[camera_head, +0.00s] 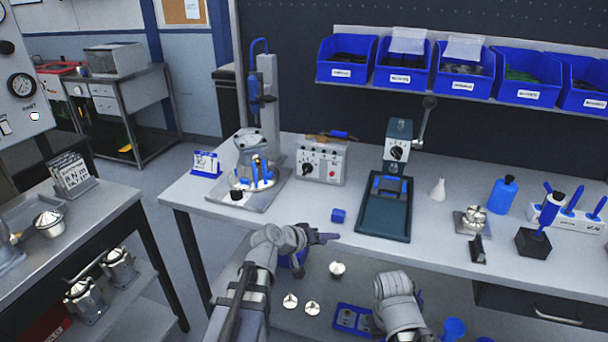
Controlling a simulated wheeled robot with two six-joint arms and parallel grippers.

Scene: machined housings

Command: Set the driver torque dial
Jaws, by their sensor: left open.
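A light grey control box (322,161) stands at the back of the workbench, with a black round dial (307,169) on its front and small coloured buttons to the right of it. The dial's setting is too small to read. A blue-handled driver (254,92) hangs on a stand to the left of the box. My left gripper (329,238) is at the bench's front edge, below and in front of the box, apart from it. It is open and empty. My right arm (398,298) shows at the bottom, but its gripper does not show.
A press (386,200) with its own dial stands right of the box. A housing fixture (252,160) is at the left. The bench between box and front edge is mostly clear.

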